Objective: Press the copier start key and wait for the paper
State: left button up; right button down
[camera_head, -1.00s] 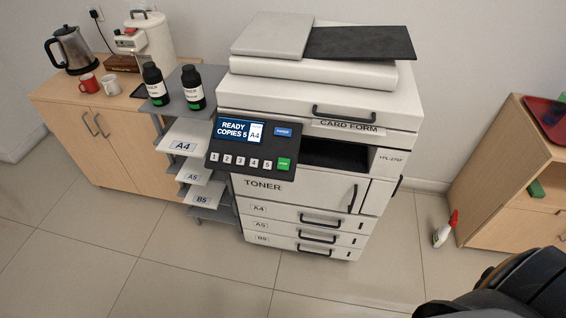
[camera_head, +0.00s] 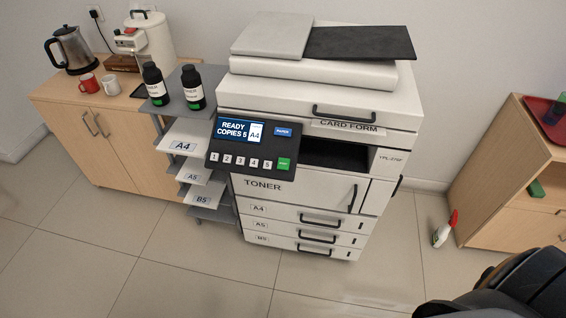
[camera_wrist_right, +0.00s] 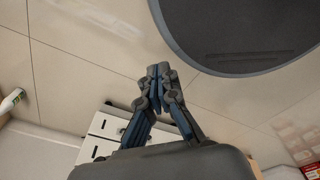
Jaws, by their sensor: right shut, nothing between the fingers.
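The white copier (camera_head: 310,100) stands against the wall in the middle of the head view. Its tilted dark control panel (camera_head: 226,172) has a screen (camera_head: 232,129) reading READY, COPIES 5, A4. The green key (camera_head: 284,164), which looks like the start key, is at the panel's lower right, beside the number keys 1 to 5. A blue key (camera_head: 283,132) is above it. The dark output slot (camera_head: 335,155) shows no paper. My right gripper (camera_wrist_right: 158,75) is shut and empty in the wrist view, apart from the copier. My left gripper is not in view.
A grey shelf rack (camera_head: 213,214) with A4, A5 and B5 paper stands left of the copier, two black bottles on top. A wooden cabinet (camera_head: 120,145) holds a kettle and mugs.

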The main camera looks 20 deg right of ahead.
jog(key=w+a+r+t+p, duration=0.1)
jog(key=w+r, duration=0.2)
jog(key=w, duration=0.3)
jog(key=w+a+r+m+t, duration=0.1)
jog(key=w+r, duration=0.1)
jog(key=w, duration=0.4)
jog(key=w+a+r+t+p, duration=0.1)
jog(key=w+r, duration=0.2)
jog(key=w, duration=0.3)
jog(key=m+t+h+p, duration=0.2)
jog(key=m+t+p, duration=0.2)
jog(key=m+t, duration=0.55)
send_near(283, 163)
notch_tip(283, 163, up, 7)
jog(key=w+a+n+t, duration=0.1)
jog(key=w+a, duration=0.1)
jog(key=shift+w+a, duration=0.15)
jog(key=shift+w, duration=0.05)
jog(key=shift+f, duration=0.1)
jog(key=w+f+b, duration=0.1)
jog(key=f+b, duration=0.1)
jog(key=w+d+f+b, duration=0.1)
jog(key=f+b, duration=0.1)
jog(key=w+d+f+b, duration=0.1)
jog(key=f+b, duration=0.1)
jog(key=shift+w+d+f, duration=0.1)
jog(key=shift+f, duration=0.1)
jog(key=shift+w+d+f+b, duration=0.2)
jog(key=shift+w+f+b, duration=0.15)
jog(key=shift+f, duration=0.15)
